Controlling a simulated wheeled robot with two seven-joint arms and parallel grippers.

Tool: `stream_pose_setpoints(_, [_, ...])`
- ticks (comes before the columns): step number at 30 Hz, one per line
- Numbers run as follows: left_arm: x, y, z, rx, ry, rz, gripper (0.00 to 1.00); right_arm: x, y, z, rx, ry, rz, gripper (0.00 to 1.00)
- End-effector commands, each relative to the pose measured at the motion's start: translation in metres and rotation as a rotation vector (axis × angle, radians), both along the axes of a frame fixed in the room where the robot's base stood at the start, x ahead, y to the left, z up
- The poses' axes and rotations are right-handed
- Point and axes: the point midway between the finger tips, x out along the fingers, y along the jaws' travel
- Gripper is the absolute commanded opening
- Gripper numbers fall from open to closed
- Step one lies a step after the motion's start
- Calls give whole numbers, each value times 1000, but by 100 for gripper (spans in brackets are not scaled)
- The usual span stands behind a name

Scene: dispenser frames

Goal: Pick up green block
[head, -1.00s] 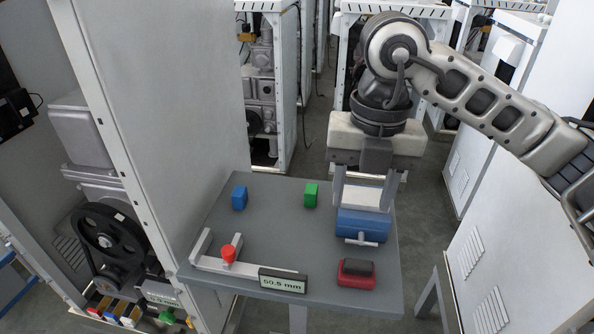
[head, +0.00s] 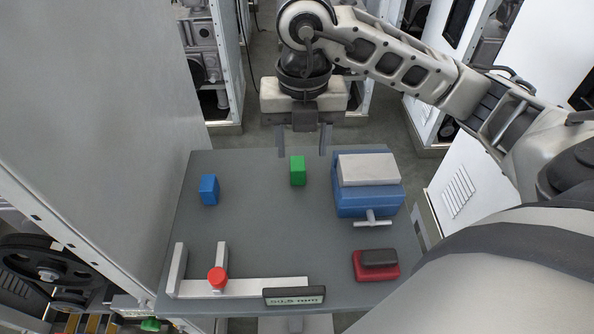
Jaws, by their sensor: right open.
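The green block (head: 298,171) stands upright on the grey table (head: 260,235), near its back edge. My right gripper (head: 303,152) is open and empty, its fingers pointing down. In the head view its fingertips appear just above and behind the green block, one to each side of it. I cannot tell how high above the block they are. My left gripper is not in view.
A blue block (head: 209,190) stands left of the green one. A blue vise (head: 366,200) with a pale top is to the right. A caliper-like gauge with a red knob (head: 217,278) and a red-and-black object (head: 376,265) lie in front. A tall cabinet (head: 110,80) borders the left.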

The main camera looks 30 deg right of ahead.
Motion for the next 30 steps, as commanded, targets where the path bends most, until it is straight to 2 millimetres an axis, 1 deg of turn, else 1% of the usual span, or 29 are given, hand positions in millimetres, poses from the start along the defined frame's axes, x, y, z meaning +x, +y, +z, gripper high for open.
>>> stream_pose_setpoints(1, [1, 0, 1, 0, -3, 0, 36, 0, 0, -6, 0, 1, -1, 49])
stream_pose_setpoints(8, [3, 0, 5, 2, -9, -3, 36, 2, 0, -20, 0, 2, -1, 49])
stream_pose_setpoints(12, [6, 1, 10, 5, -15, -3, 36, 8, 2, -41, 0, 4, -1, 49])
stream_pose_setpoints(16, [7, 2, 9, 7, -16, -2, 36, 9, 2, -58, 0, 1, 0, 49])
stream_pose_setpoints(19, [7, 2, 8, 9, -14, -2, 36, 9, 2, -64, -1, 1, 0, 49])
stream_pose_setpoints(25, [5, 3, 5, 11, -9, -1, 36, 9, 2, -64, -1, -2, 0, 49])
stream_pose_setpoints(26, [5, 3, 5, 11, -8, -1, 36, 9, 2, -64, -1, -2, 0, 44])
stream_pose_setpoints(27, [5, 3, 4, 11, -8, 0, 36, 9, 2, -64, -1, -2, 0, 33])
stream_pose_setpoints(29, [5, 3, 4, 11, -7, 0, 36, 9, 2, -64, -1, -2, 0, 16])
stream_pose_setpoints(30, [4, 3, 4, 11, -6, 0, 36, 9, 2, -64, -1, -2, 0, 5])
